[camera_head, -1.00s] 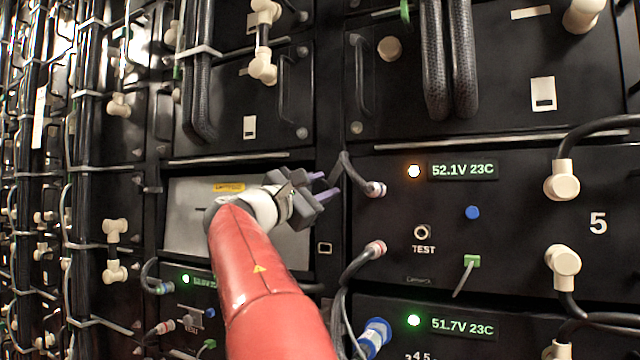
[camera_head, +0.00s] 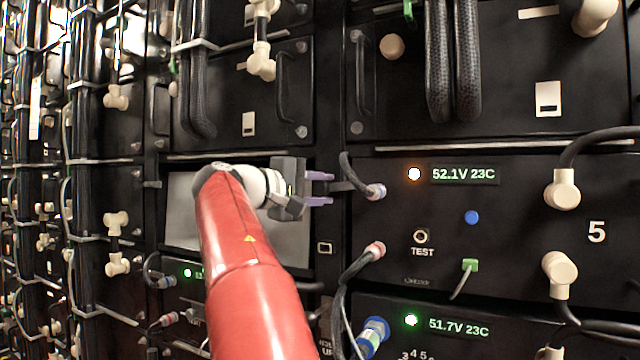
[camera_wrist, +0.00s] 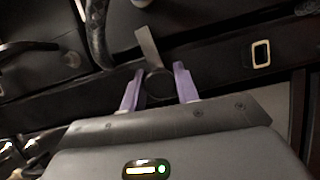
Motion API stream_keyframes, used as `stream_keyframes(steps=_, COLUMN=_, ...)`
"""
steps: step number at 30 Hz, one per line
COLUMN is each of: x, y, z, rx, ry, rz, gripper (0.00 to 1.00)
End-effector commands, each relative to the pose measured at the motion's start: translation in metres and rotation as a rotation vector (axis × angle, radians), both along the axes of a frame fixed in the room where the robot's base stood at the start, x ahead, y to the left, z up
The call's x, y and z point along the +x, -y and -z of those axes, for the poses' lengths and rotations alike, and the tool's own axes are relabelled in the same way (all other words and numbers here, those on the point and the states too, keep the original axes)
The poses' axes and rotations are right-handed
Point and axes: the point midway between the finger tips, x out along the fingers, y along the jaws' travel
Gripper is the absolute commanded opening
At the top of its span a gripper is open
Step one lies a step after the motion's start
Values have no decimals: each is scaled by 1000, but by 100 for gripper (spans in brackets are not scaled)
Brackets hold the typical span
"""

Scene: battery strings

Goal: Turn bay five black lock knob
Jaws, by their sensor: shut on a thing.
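The bay five module (camera_head: 520,225) is a black panel marked 5 at the right in the head view. My gripper (camera_head: 320,188) points right at this panel's left edge, its two purple fingers one above the other. In the wrist view my gripper (camera_wrist: 159,86) has a finger on each side of a round dark knob (camera_wrist: 158,86), the black lock knob, and is shut on it. A flat grey strip (camera_wrist: 148,48) stands out beyond the knob. In the head view the knob is small and dark and partly hidden by the fingers.
A cable with a pinkish plug (camera_head: 375,192) curves close to the right of my fingers. Another plug (camera_head: 375,250) sits lower. The display reads 52.1V 23C beside an orange-ringed light (camera_head: 414,174). A pale panel (camera_head: 285,235) lies behind my arm.

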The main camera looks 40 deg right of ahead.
Motion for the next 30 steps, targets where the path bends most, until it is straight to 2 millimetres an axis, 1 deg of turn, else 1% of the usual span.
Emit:
stream_keyframes(steps=9, x=0, y=0, z=1, rx=47, ry=109, rz=2, gripper=8)
stream_keyframes(steps=25, x=0, y=0, z=2, rx=57, ry=129, rz=2, gripper=8)
stream_keyframes(steps=26, x=0, y=0, z=2, rx=56, ry=129, rz=2, gripper=32)
stream_keyframes(steps=30, x=0, y=0, z=1, rx=56, ry=129, rz=2, gripper=50)
